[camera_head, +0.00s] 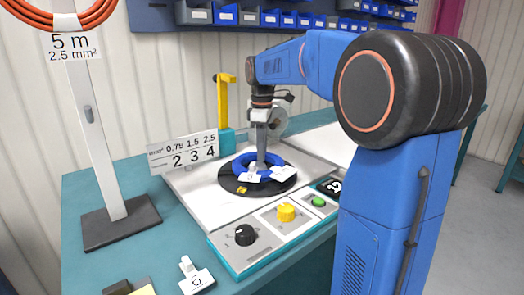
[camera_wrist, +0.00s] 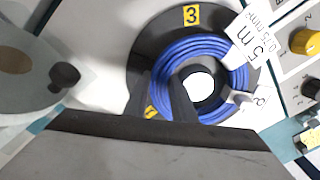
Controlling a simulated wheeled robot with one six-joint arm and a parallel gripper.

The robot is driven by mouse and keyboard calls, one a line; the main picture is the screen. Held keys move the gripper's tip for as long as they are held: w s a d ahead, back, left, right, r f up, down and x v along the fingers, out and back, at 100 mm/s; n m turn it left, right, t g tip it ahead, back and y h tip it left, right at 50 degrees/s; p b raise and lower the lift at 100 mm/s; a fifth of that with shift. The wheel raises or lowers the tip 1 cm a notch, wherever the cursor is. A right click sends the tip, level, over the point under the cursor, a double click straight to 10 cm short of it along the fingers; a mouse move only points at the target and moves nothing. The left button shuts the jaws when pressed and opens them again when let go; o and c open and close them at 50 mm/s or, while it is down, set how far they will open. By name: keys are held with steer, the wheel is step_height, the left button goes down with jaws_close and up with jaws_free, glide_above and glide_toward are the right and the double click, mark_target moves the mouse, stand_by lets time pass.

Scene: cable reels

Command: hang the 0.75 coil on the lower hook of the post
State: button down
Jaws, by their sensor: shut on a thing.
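The blue 0.75 coil (camera_head: 241,165) lies on a black round plate (camera_head: 227,180) on the bench machine. Its white tag, reading 5 m 0.75 mm² (camera_wrist: 250,48), shows in the wrist view, where the coil (camera_wrist: 215,45) forms a ring around a pale centre. My gripper (camera_head: 261,164) points down at the coil. In the wrist view my gripper (camera_wrist: 160,88) has its fingers on either side of the coil's near-left strands, shut on them. The post (camera_head: 98,130) stands at the left on a dark base, with a small grey lower hook (camera_head: 88,113).
An orange coil (camera_head: 98,16) tagged 5 m 2.5 mm² (camera_head: 73,47) hangs high on the post. A number sign (camera_head: 183,151), a yellow upright arm (camera_head: 223,100), and a panel with black (camera_head: 244,235) and yellow (camera_head: 286,212) knobs surround the plate.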

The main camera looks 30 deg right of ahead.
steer(key=shift+f, duration=0.1)
steer(key=c, duration=1.5)
jaws_free()
